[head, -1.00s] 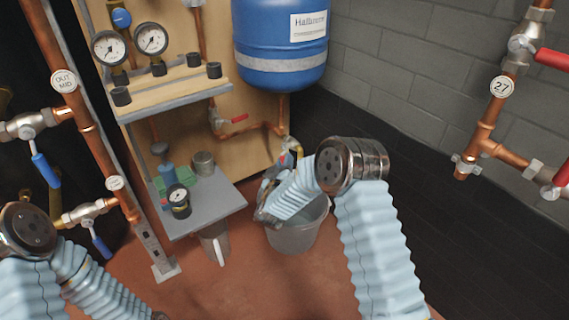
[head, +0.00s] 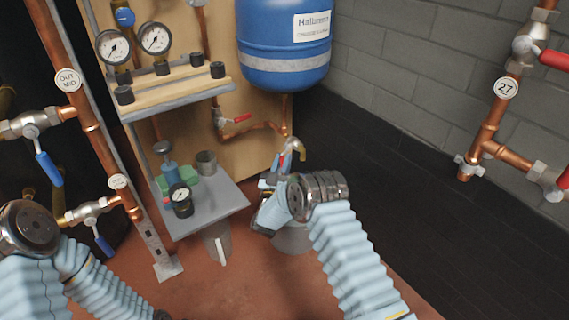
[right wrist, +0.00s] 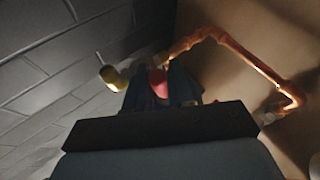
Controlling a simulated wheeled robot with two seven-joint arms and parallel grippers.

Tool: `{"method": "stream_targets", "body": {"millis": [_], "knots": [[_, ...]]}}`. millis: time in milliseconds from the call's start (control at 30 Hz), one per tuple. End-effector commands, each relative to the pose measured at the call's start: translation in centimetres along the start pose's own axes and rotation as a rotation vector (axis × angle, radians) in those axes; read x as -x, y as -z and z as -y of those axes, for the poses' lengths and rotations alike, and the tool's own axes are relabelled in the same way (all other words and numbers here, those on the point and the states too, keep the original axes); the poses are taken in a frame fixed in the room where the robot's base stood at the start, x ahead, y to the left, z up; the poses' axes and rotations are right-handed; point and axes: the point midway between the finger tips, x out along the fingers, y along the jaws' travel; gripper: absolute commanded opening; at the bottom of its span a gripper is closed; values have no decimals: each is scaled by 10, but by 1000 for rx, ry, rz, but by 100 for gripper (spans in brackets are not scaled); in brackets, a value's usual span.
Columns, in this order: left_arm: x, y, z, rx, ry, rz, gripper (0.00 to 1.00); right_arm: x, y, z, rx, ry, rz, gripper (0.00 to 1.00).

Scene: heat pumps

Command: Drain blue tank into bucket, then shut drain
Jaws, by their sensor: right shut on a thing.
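The blue tank (head: 283,40) with a grey band and white label hangs at the top centre. A copper pipe (head: 286,112) runs down from it to the drain tap (head: 297,148), which has a brass spout, also visible in the right wrist view (right wrist: 115,78). My right gripper (head: 284,166) is at the tap, shut on its red handle (right wrist: 159,83), which shows between the dark fingers. The grey bucket (head: 292,240) stands on the floor below, mostly hidden by my right arm. My left gripper is out of view; only its arm shows at lower left.
A grey shelf (head: 215,212) with a small gauge and cup juts out left of the bucket. Copper pipes with blue-handled valves (head: 48,169) stand at left, red-handled ones (head: 553,61) at right. The dark floor strip at right is clear.

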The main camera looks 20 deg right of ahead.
Motion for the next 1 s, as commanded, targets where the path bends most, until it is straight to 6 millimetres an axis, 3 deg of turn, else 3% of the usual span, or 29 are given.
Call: {"method": "stream_targets", "body": {"millis": [400, 967, 1000], "knots": [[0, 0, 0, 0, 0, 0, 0, -4, -2, 9, -143, -82, -109, 0], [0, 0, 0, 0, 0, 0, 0, -6, -2, 10, -164, -93, -124, 0], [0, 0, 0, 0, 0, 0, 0, -6, -2, 10, -164, -93, -125, 27]]}}
